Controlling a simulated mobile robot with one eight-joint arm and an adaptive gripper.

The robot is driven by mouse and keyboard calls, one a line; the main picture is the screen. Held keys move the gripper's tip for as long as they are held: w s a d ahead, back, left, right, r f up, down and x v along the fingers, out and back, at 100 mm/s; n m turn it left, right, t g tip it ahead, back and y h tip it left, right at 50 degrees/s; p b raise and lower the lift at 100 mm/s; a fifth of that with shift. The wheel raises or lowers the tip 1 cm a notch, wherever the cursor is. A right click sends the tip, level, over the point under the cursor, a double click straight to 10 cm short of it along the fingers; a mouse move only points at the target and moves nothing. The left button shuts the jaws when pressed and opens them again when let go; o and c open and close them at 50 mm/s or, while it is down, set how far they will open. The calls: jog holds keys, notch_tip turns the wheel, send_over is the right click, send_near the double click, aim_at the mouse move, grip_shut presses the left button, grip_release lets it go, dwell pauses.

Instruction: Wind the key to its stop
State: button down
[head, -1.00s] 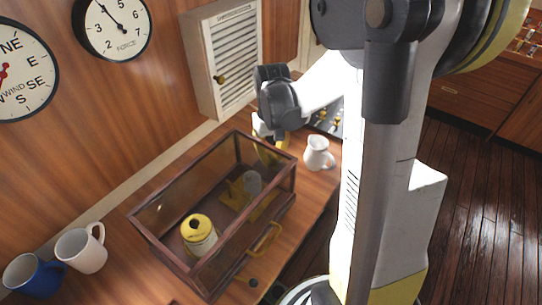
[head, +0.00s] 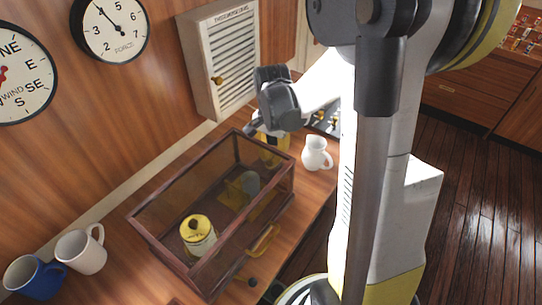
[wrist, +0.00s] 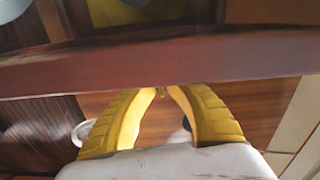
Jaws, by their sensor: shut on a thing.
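A long glass-sided case with a dark wooden frame (head: 160,252) stands on the counter. Inside it are a yellow-topped drum (head: 197,232) and a brass mechanism with a grey round part (head: 250,184). My gripper (head: 268,140) is at the far right end of the case, partly behind its frame. In the wrist view, its two yellow fingers (wrist: 163,91) come together just beside the case's wooden edge (wrist: 200,55). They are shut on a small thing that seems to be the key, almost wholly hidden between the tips. Its turn angle cannot be read.
A white jug (head: 317,154) stands close to the right of my gripper. A louvred white cabinet (head: 222,60) hangs on the wall behind. A white mug (head: 80,252) and a blue mug (head: 35,279) stand at the left. A brass handle (head: 264,241) sticks out from the case's front.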

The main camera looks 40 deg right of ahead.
jog(key=m, duration=0.5)
jog(key=shift+s+m, duration=0.15)
jog(key=shift+m, duration=0.15)
jog(key=m, duration=0.4)
jog(key=shift+s+m, duration=0.1)
jog(key=shift+m, duration=0.2)
jog(key=m, duration=0.5)
jog(key=shift+s+a, duration=0.1)
jog(key=shift+s, duration=0.05)
jog(key=m, duration=0.5)
jog(key=shift+a, duration=0.1)
jog(key=c, duration=1.5)
grip_release()
